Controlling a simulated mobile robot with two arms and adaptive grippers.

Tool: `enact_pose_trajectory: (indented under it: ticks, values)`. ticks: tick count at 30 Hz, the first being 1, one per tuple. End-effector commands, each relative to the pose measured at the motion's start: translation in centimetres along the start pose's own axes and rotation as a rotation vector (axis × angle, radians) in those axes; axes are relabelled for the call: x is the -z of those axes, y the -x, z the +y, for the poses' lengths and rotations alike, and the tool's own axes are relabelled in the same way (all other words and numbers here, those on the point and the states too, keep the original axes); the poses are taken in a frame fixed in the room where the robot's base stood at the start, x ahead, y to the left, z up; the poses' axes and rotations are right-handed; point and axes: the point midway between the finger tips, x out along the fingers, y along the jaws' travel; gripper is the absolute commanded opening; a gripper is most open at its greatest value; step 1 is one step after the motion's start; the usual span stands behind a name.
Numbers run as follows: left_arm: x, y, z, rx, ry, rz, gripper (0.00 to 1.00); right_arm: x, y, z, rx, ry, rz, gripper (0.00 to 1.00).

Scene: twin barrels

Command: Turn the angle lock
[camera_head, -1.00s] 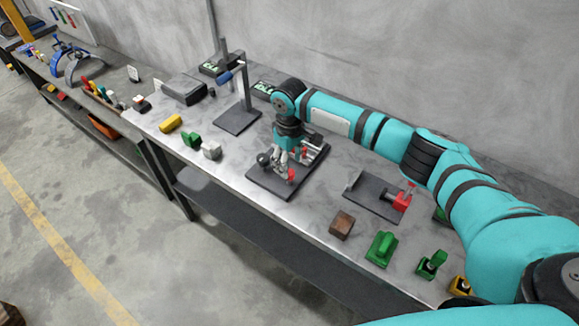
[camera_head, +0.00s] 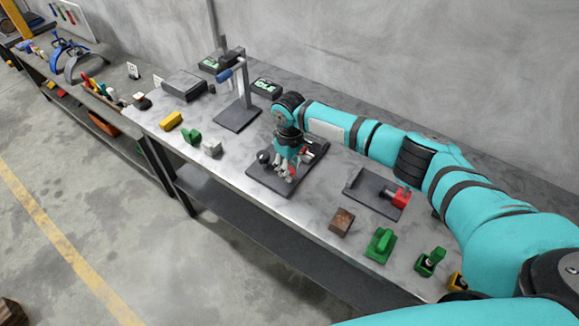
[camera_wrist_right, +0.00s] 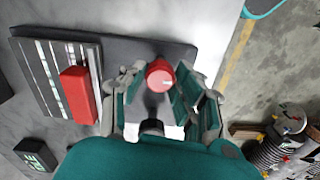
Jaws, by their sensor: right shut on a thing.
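The angle lock's red knob (camera_wrist_right: 160,74) shows in the right wrist view between the finger pads of my right gripper (camera_wrist_right: 165,92). The gripper is shut on it. The knob belongs to a fixture with a dark base plate (camera_wrist_right: 135,46), a ribbed metal part (camera_wrist_right: 52,72) and a red block (camera_wrist_right: 78,94). In the head view my right gripper (camera_head: 284,169) points down at the fixture (camera_head: 262,179) on the bench, and its fingers hide much of the knob. My left gripper is not in view.
A brown block (camera_head: 342,221) and green pieces (camera_head: 380,245) lie near the front edge. A stand with a blue handle (camera_head: 237,117) is to the left. Bare bench lies between the fixtures.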

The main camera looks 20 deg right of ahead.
Motion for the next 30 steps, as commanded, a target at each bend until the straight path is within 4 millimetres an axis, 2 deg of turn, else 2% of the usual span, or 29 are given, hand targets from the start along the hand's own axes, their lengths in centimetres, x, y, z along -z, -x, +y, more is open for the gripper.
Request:
enact_pose_trajectory:
  ticks: [8, 14, 30]
  values:
    - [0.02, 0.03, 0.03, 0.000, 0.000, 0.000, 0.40, 0.00, 0.04, 0.00, 0.001, 0.014, 0.000, 0.00]
    - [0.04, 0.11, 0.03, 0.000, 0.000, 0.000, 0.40, 0.00, 0.02, -0.04, 0.002, 0.089, 0.000, 0.00]
    - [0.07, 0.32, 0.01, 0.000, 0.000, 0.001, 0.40, 0.03, 0.04, -0.06, 0.001, 0.555, 0.001, 0.00]
